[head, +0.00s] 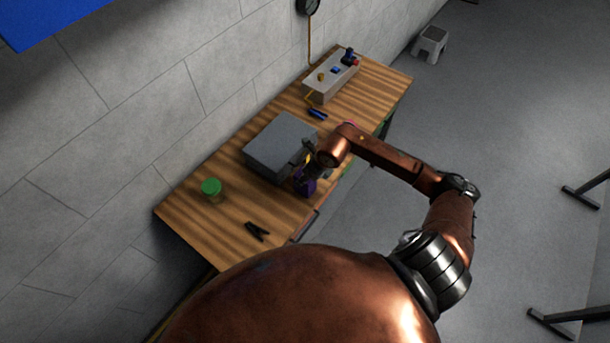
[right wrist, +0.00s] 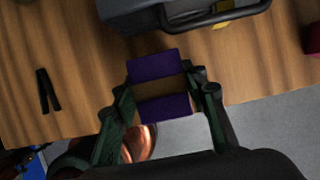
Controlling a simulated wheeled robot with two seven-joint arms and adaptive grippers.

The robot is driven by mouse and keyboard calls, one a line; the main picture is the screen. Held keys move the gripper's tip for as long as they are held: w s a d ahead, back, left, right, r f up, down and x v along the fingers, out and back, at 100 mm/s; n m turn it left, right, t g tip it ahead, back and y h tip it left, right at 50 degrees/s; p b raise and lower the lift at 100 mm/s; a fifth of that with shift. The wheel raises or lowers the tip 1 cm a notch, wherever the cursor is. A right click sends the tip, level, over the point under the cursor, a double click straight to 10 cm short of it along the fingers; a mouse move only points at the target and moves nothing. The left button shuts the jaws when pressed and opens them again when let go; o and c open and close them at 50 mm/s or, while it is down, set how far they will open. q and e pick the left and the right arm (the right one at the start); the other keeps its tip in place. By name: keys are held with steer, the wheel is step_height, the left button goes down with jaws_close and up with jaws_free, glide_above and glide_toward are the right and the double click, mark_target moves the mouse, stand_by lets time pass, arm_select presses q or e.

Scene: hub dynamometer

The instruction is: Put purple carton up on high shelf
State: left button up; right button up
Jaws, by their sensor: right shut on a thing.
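The purple carton (right wrist: 153,66) has a brown band across its middle. In the right wrist view it sits between the two fingers of my right gripper (right wrist: 160,92), which is shut on it. In the head view the carton (head: 306,187) shows as a small dark purple patch below my right gripper (head: 309,168), at the front edge of the wooden table. I cannot tell whether it touches the tabletop. My left gripper is not in view. No high shelf can be clearly made out.
A grey case (head: 281,144) lies on the wooden table (head: 188,218) just beyond the carton. A green-lidded jar (head: 211,188), black pliers (head: 256,232), blue-handled pliers (head: 318,114) and a grey fixture (head: 331,79) are also there. A blue panel (head: 50,18) is at upper left.

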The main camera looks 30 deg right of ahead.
steer(key=shift+f, duration=0.25)
steer(key=o, duration=1.2)
steer(key=shift+o, duration=0.2)
